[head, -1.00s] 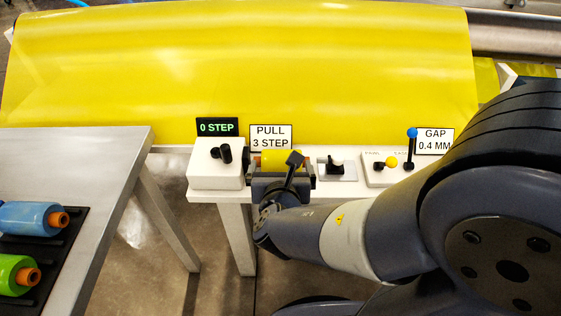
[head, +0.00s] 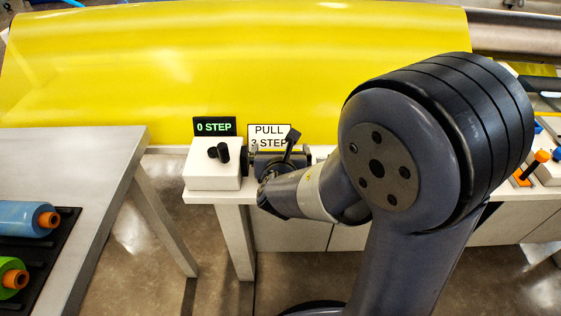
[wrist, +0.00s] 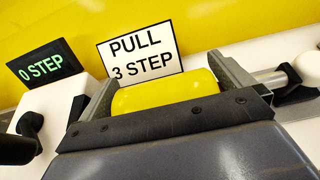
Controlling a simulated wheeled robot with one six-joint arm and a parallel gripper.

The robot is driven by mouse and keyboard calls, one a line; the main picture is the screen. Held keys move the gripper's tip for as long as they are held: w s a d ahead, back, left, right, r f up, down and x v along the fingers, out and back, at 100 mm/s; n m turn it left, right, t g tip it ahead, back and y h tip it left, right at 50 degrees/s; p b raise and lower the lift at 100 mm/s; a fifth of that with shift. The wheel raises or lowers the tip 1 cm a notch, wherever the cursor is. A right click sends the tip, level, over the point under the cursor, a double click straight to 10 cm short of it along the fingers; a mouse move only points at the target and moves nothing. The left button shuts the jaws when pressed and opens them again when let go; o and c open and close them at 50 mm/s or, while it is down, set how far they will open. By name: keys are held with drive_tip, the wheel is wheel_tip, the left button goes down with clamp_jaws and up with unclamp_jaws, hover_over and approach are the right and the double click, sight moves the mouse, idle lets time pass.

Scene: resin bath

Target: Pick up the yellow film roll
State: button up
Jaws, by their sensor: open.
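The yellow film roll (wrist: 168,92) is a short, smooth cylinder at the front of the white bench, below the PULL 3 STEP sign (wrist: 140,55). My gripper (wrist: 163,78) is open, with one grey finger past each end of the roll. The roll lies between the fingers, and I cannot tell whether either touches it. In the head view my gripper (head: 279,160) is at the bench front, and my wrist and arm hide most or all of the roll. The roll's underside is hidden.
A white box with black knobs (head: 214,176) stands just left, below the 0 STEP display (head: 214,127). A wide yellow sheet (head: 240,70) rises behind. A grey table (head: 75,165) at left holds blue (head: 25,219) and green (head: 8,280) rolls. An orange-handled lever (head: 532,165) is at right.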

drive_tip(key=shift+c, duration=0.3)
drive_tip(key=c, duration=0.8)
drive_tip(key=shift+r, duration=0.1)
drive_tip(key=shift+c, duration=0.2)
